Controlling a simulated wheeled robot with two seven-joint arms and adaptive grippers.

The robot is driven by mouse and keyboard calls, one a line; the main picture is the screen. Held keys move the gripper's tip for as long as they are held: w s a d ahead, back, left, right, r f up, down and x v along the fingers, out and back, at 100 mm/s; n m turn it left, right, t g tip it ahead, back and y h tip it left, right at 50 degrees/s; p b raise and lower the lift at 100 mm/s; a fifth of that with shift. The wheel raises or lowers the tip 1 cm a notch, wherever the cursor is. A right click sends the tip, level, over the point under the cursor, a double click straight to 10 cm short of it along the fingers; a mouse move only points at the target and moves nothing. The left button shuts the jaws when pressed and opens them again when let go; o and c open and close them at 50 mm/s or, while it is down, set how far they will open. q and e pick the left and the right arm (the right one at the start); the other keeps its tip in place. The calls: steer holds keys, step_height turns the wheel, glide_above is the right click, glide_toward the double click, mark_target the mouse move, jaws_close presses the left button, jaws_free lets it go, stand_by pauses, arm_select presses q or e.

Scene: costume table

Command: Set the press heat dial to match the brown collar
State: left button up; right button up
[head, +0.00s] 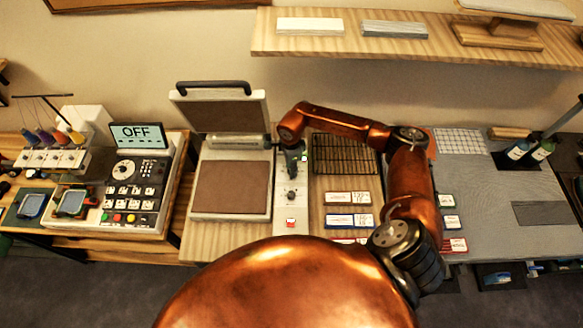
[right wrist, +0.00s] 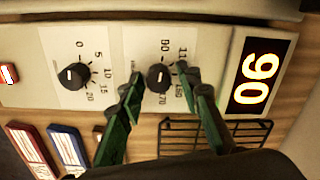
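The heat press (head: 232,190) stands with its lid (head: 222,112) raised. Its control strip (head: 291,212) runs along its right side. In the right wrist view the heat dial (right wrist: 159,77) is a black knob with a pale pointer mark, on a scale with numbers such as 90 and 170. The display (right wrist: 261,78) reads 90. My right gripper (right wrist: 164,82) is open, its green fingers on either side of the heat dial, with small gaps to the knob. It also shows over the strip in the head view (head: 291,155). I cannot identify a brown collar. My left gripper is out of view.
A second dial (right wrist: 73,76), marked 0 to 20, sits beside the heat dial. A wire rack (head: 343,154) and several labelled cards (head: 348,198) lie right of the strip. An embroidery machine (head: 132,190) with an OFF screen stands left. A shelf (head: 420,45) hangs above.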

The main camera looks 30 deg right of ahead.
steer(key=shift+s, duration=0.1)
steer(key=c, duration=0.5)
steer(key=shift+c, duration=1.4)
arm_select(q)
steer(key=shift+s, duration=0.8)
arm_select(e)
jaws_close()
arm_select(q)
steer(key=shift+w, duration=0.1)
